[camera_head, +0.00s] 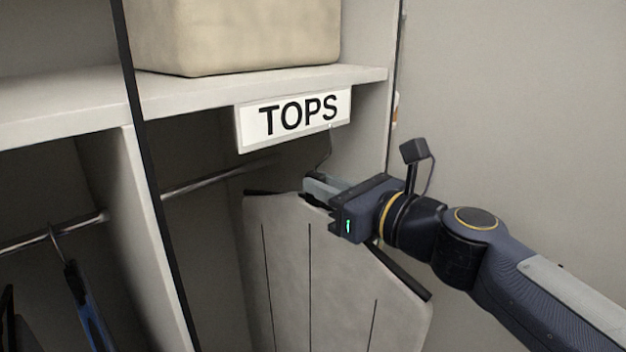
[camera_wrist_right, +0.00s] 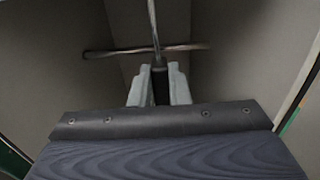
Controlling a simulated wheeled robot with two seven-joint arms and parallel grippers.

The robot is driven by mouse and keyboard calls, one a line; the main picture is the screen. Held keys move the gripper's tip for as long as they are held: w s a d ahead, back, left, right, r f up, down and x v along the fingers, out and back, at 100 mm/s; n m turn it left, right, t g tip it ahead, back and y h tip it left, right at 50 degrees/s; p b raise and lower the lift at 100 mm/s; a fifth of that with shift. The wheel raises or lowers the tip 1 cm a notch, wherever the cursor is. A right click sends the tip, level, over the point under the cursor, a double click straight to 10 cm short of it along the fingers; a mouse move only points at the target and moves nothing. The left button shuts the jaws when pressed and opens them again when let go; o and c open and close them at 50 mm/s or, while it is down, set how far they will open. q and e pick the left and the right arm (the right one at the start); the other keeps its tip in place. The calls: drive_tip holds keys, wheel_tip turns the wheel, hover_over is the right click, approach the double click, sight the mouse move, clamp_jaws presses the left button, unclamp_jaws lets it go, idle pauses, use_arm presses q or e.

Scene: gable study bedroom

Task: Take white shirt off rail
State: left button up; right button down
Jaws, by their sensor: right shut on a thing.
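The white shirt (camera_head: 290,265) hangs from a dark hanger below the TOPS sign in the head view, with thin dark lines down its front. My right gripper (camera_head: 318,187) is at the top of the hanger and is shut on it. In the right wrist view the gripper's fingers (camera_wrist_right: 158,88) are closed around the dark neck of the hanger, and its thin hook (camera_wrist_right: 153,25) rises between them. The metal rail (camera_head: 205,180) runs behind the sign; it also crosses the right wrist view (camera_wrist_right: 115,52). Whether the hook touches the rail I cannot tell. My left gripper is not in view.
The TOPS sign (camera_head: 293,117) hangs from the shelf edge (camera_head: 260,88) just above my right gripper. A beige box (camera_head: 235,35) stands on that shelf. A divider (camera_head: 150,230) separates the left bay, where a blue garment (camera_head: 88,305) hangs. Plain wall is at right.

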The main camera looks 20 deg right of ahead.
drive_tip(key=shift+v, duration=7.85)
